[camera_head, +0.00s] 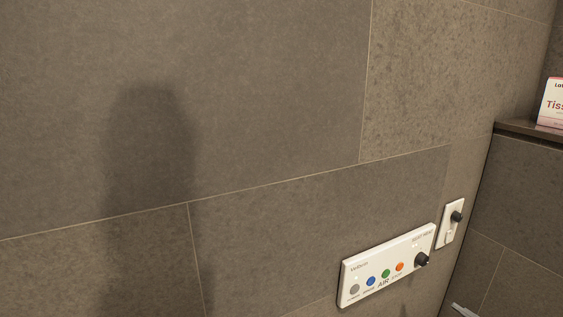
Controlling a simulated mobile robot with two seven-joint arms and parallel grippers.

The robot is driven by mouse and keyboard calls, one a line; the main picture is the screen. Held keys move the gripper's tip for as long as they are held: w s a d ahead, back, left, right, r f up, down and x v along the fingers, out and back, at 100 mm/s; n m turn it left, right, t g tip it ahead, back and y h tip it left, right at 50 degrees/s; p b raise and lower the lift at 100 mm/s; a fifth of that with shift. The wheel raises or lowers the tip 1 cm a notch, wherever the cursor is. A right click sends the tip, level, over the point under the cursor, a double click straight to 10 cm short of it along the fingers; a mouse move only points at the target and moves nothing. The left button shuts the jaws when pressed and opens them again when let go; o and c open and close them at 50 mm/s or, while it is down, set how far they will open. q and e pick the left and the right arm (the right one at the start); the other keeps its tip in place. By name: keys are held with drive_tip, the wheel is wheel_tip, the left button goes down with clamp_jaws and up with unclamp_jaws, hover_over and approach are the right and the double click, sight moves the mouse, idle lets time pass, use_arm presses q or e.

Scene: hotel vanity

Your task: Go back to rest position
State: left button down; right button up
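Neither of my grippers shows in the head view, so I cannot see whether they are open or shut. The view is filled mostly by a brown-grey tiled wall (270,110). A dark soft shadow falls on the wall left of the middle.
A white control panel (376,280) with coloured buttons and a black knob (421,260) is on the wall at lower right. A small white switch plate (448,236) is beside it. A tissue box (553,103) stands on a dark ledge (518,127) at the right edge.

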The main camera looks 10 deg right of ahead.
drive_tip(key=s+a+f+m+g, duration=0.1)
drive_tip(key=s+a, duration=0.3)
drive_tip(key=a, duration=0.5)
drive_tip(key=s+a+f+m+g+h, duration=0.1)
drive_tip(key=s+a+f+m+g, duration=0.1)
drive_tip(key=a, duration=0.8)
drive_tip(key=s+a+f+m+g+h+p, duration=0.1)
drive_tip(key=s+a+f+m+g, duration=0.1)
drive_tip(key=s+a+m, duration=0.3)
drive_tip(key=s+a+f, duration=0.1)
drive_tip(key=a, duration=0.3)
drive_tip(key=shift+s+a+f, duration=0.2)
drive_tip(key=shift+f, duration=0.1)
